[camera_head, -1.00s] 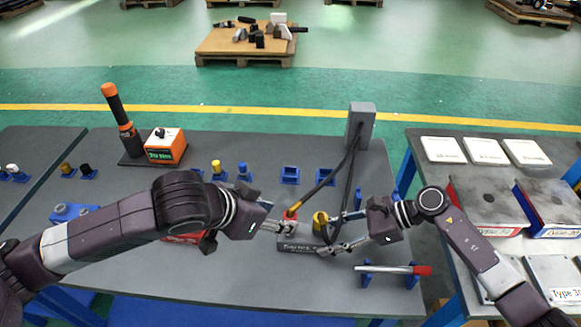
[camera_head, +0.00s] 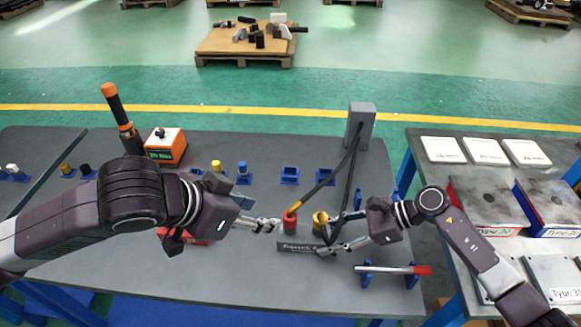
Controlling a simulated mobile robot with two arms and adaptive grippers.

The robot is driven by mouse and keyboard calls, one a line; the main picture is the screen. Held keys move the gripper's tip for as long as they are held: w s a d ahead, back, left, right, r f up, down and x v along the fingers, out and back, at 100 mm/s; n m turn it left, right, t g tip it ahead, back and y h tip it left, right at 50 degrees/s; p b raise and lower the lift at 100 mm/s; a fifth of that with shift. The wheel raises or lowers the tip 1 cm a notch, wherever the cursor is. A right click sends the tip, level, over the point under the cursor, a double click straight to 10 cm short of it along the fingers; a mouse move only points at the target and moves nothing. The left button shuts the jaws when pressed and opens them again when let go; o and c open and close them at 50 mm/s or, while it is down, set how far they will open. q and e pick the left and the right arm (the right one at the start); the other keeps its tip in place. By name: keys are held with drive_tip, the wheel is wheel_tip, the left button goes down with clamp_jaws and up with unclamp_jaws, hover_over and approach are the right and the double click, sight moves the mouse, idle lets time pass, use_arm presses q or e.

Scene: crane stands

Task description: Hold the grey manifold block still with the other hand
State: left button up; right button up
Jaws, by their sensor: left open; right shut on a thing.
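The grey manifold block (camera_head: 300,247) sits on the grey table near its front middle, its lettered face toward me. A red fitting (camera_head: 289,223) stands at its left and a yellow fitting (camera_head: 320,221) at its right. My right gripper (camera_head: 336,233) is shut on the right end of the block, one finger behind and one in front. My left gripper (camera_head: 264,225) is open and empty just left of the red fitting. A black hose with a yellow part (camera_head: 296,205) comes down to the red fitting. The second hose's lower end is partly hidden by the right gripper.
A grey post (camera_head: 361,122) carries the hoses at the back right. A red-tipped rod (camera_head: 395,269) lies on blue stands in front right. Blue holders (camera_head: 289,175) line the back. An orange-handled tool (camera_head: 117,110) and an orange box (camera_head: 165,148) stand at the left.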

drive_tip(key=o, duration=1.5)
drive_tip(key=shift+c, duration=0.2)
drive_tip(key=shift+d+r, duration=0.1)
drive_tip(key=v, duration=1.1)
drive_tip(key=shift+d+r, duration=0.2)
drive_tip(key=shift+d, duration=0.1)
drive_tip(key=shift+s, duration=0.1)
